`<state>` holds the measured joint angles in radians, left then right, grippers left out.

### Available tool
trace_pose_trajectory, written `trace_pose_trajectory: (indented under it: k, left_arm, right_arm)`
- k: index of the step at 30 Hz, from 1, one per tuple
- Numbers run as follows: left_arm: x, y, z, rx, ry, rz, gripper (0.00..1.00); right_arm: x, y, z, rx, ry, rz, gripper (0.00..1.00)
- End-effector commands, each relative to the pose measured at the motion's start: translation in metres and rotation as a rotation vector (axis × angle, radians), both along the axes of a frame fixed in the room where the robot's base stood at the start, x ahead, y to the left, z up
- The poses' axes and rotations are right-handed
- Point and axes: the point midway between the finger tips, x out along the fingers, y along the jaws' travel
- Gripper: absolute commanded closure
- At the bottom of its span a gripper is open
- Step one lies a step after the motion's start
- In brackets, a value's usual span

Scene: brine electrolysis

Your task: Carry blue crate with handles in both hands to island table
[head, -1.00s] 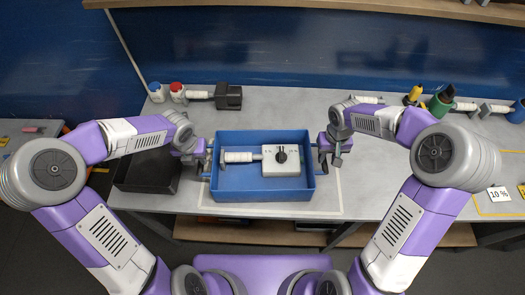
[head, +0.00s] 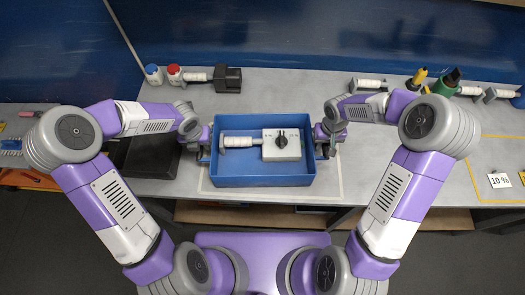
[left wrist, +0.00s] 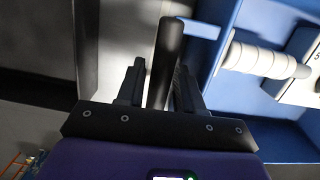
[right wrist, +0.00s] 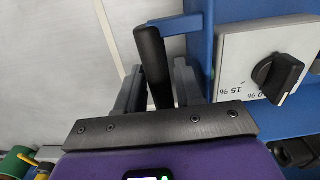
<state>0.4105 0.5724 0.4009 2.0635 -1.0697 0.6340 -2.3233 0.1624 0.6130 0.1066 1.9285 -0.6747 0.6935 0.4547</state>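The blue crate (head: 262,181) with handles stands on the table in front of me. A white box with a black knob (head: 282,144) and a white cylindrical piece (head: 240,142) lie in it. My left gripper (head: 203,143) is at its left side; in the left wrist view its fingers (left wrist: 160,85) straddle a black handle (left wrist: 170,45), with a narrow gap showing. My right gripper (head: 323,139) is at the right side; its fingers (right wrist: 158,85) straddle the other black handle (right wrist: 150,55), also with a slight gap. Firm contact is not visible on either handle.
A black tray (head: 152,158) lies just left of the crate. Blue-capped (head: 153,75) and red-capped (head: 175,75) bottles and a black device (head: 228,78) stand behind. A green item (head: 446,83) and a "10 %" card (head: 499,181) are on the right. A blue wall closes the back.

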Motion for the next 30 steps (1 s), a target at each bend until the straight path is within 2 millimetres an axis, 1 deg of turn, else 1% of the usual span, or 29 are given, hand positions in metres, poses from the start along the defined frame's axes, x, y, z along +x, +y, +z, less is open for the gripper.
trace_pose_trajectory:
  k: [1,4,13,14,18,21,30]
  left_arm:
    - [0.0007,-0.0005,-0.0051,-0.001,0.001,0.001,0.64]
    - [0.0016,-0.0003,-0.0109,0.000,0.000,-0.001,0.64]
    - [0.0021,-0.0001,-0.0128,0.000,-0.001,0.001,0.64]
    - [0.0021,-0.0001,-0.0128,0.000,-0.001,0.001,0.65]
    - [0.0020,0.0000,-0.0127,0.000,-0.001,0.001,0.87]
    - [0.0020,0.0000,-0.0127,0.000,-0.001,0.001,1.00]
    - [0.0020,0.0002,-0.0125,0.000,-0.001,0.001,1.00]
  right_arm:
    - [-0.0003,0.0001,-0.0053,0.001,0.001,0.001,0.64]
    - [-0.0003,0.0001,-0.0111,0.000,0.001,0.001,0.64]
    - [0.0001,0.0002,-0.0130,0.000,-0.001,0.000,0.64]
    - [0.0001,0.0002,-0.0130,0.000,-0.001,0.000,0.65]
    - [0.0001,0.0002,-0.0129,0.000,-0.001,0.001,0.87]
    - [0.0001,0.0002,-0.0128,0.000,-0.001,0.001,1.00]
    - [0.0002,0.0001,-0.0126,0.000,-0.001,0.001,1.00]
